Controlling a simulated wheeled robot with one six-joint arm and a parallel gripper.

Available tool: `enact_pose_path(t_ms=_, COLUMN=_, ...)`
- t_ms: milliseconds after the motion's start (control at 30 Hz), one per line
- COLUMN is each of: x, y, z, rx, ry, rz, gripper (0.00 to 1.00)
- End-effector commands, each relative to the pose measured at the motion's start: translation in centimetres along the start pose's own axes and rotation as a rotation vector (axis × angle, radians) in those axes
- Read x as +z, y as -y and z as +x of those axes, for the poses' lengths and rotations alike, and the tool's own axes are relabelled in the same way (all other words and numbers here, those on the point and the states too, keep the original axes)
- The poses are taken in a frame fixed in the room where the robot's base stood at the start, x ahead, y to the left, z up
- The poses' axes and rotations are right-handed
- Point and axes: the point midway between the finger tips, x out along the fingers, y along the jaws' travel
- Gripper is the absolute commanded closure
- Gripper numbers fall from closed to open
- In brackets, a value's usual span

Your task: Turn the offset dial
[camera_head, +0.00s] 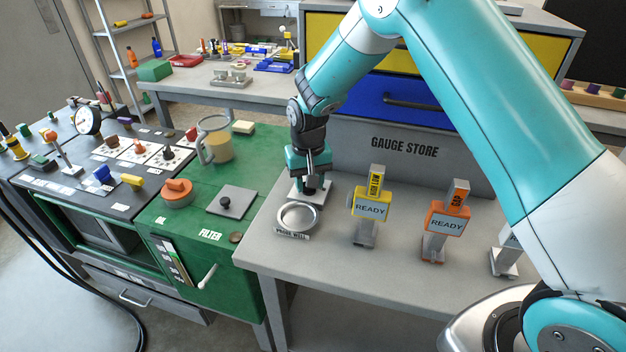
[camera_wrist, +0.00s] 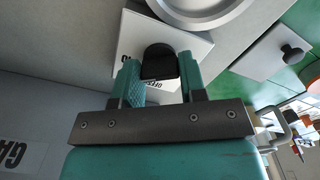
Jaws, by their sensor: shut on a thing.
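The offset dial is a black knob (camera_wrist: 158,62) on a white plate (camera_wrist: 190,42) with partly hidden lettering. In the head view its plate (camera_head: 298,194) lies on the grey bench, just behind the round metal dish, and my gripper covers most of the dial. My gripper (camera_wrist: 160,74) has its two teal fingers on either side of the black knob, shut on it. In the head view my gripper (camera_head: 311,185) points down over the plate. I cannot tell which way the dial is turned.
A round metal dish (camera_head: 297,217) stands close in front of the plate. Yellow (camera_head: 369,206) and orange (camera_head: 445,222) gauges reading READY stand to the right. A green cabinet (camera_head: 245,160) with a jug (camera_head: 216,141) is to the left. The bench front is clear.

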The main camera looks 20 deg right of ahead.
Motion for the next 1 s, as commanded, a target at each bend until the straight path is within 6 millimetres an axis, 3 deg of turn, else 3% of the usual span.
enact_pose_path(t_ms=600, x=-0.48, y=0.11, z=-0.34, rx=-0.005, ry=-0.017, rz=0.044, gripper=0.85)
enact_pose_path(t_ms=633, x=-0.48, y=0.1, z=-0.34, rx=-0.005, ry=-0.017, rz=0.044, gripper=0.59)
enact_pose_path(t_ms=733, x=-0.42, y=0.07, z=-0.32, rx=-0.004, ry=-0.015, rz=0.045, gripper=0.36)
enact_pose_path(t_ms=1000, x=-0.21, y=0.04, z=-0.19, rx=-0.001, ry=-0.008, rz=0.044, gripper=0.36)
